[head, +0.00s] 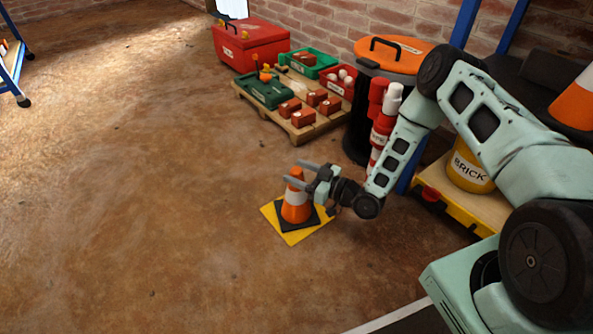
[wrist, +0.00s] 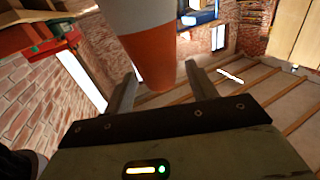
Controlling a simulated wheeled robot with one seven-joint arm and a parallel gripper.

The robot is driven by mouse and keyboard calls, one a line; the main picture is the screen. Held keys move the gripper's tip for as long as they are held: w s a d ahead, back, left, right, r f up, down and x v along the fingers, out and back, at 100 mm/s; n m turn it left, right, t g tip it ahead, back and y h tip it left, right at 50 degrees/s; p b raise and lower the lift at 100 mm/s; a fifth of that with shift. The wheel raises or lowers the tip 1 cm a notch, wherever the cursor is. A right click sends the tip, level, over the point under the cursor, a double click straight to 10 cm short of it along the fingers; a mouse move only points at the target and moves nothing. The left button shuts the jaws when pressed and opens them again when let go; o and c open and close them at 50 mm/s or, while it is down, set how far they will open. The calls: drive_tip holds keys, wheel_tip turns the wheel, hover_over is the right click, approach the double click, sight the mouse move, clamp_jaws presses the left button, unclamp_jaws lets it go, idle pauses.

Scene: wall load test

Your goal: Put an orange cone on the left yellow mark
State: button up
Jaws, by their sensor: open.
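An orange cone (head: 296,205) with a white band and a dark square base stands upright on a yellow mark (head: 291,236) on the floor. The base lies within the yellow square, turned slightly against it, with yellow showing around it. My gripper (head: 291,171) is open at the cone's top, its two fingers reaching past it. In the wrist view the cone (wrist: 150,62) stands between the fingers of my gripper (wrist: 160,85), with gaps on both sides. A second orange and white cone (head: 573,105) shows at the right edge, partly cut off.
A pallet (head: 305,131) with bricks and green bins stands at the back, beside a red toolbox (head: 250,45). A black bin with an orange lid (head: 394,54) and a yellow bucket (head: 468,170) on a trolley are to the right.

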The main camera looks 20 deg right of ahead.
drive_tip(key=p+v, duration=0.5)
drive_tip(key=v, duration=0.6)
drive_tip(key=w+a+r+n+g+h, duration=0.2)
drive_tip(key=w+a+r+g+h, duration=0.1)
drive_tip(key=w+a+r+g, duration=0.3)
drive_tip(key=s+a+r+g+h, duration=0.1)
drive_tip(key=a+r+h, duration=0.15)
drive_tip(key=r, duration=0.25)
drive_tip(key=s+a+r+g+h, duration=0.1)
drive_tip(key=s+a+r, duration=0.15)
drive_tip(key=r, duration=0.25)
drive_tip(key=s+a+r+m+g+h, duration=0.1)
drive_tip(key=s+r+g, duration=0.1)
drive_tip(key=s+r, duration=0.3)
drive_tip(key=s+a+r+g+h, duration=0.1)
drive_tip(key=s+r, duration=0.4)
drive_tip(key=s, duration=0.8)
drive_tip(key=s+a+r+m+g+h, duration=0.1)
drive_tip(key=s+r+g+h, duration=0.1)
drive_tip(key=s+r, duration=0.3)
drive_tip(key=s, duration=0.4)
drive_tip(key=shift+m+g, duration=0.3)
drive_tip(key=shift+g, duration=0.1)
drive_tip(key=shift+h, duration=0.25)
wheel_tip(320, 180, up, 51)
drive_tip(key=p, duration=5.1)
drive_tip(key=shift+r, duration=0.15)
